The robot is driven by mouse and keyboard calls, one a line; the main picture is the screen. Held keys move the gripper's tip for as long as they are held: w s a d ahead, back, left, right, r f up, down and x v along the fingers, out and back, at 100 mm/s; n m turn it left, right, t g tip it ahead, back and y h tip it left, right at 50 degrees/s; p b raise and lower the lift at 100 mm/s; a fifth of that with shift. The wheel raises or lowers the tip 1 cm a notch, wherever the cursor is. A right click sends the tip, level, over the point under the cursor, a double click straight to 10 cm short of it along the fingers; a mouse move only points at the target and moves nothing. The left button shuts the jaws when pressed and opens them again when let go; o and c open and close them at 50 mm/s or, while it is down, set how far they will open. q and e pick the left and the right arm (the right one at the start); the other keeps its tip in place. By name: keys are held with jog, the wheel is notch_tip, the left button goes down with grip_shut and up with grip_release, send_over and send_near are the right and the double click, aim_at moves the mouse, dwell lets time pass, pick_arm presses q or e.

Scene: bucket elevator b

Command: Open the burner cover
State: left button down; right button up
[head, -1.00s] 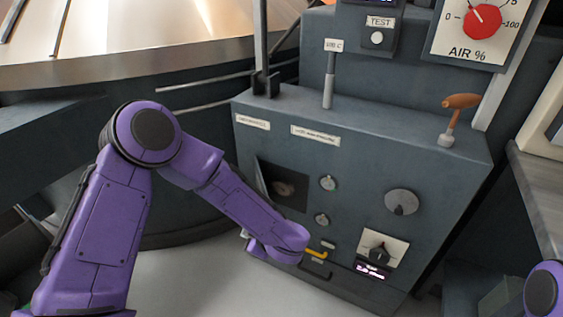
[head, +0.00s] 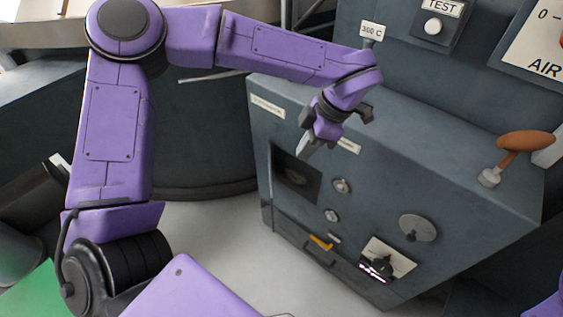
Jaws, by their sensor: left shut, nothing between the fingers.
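The grey machine cabinet (head: 400,190) stands right of centre in the head view. Its front has a dark square recess (head: 296,176) with a dim round shape inside. I cannot tell whether a separate burner cover lies over this recess or is swung aside. My left gripper (head: 304,147) is shut and empty, pointing down just above the recess's upper edge, in front of the cabinet's top front edge. It hides part of a white label there. I cannot tell whether it touches the cabinet. My right gripper is not in view.
A yellow handle (head: 320,243) sits low on the front. An orange-handled lever (head: 525,141) stands on the cabinet top. Open floor (head: 215,235) lies at left.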

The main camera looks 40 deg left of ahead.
pick_arm(q)
jog(key=b+x, duration=0.1)
jog(key=x, duration=1.5)
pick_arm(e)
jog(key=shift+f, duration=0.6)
pick_arm(q)
jog(key=shift+s+a+m+p, duration=0.2)
jog(key=shift+m+p, duration=0.1)
jog(key=shift+p, duration=0.1)
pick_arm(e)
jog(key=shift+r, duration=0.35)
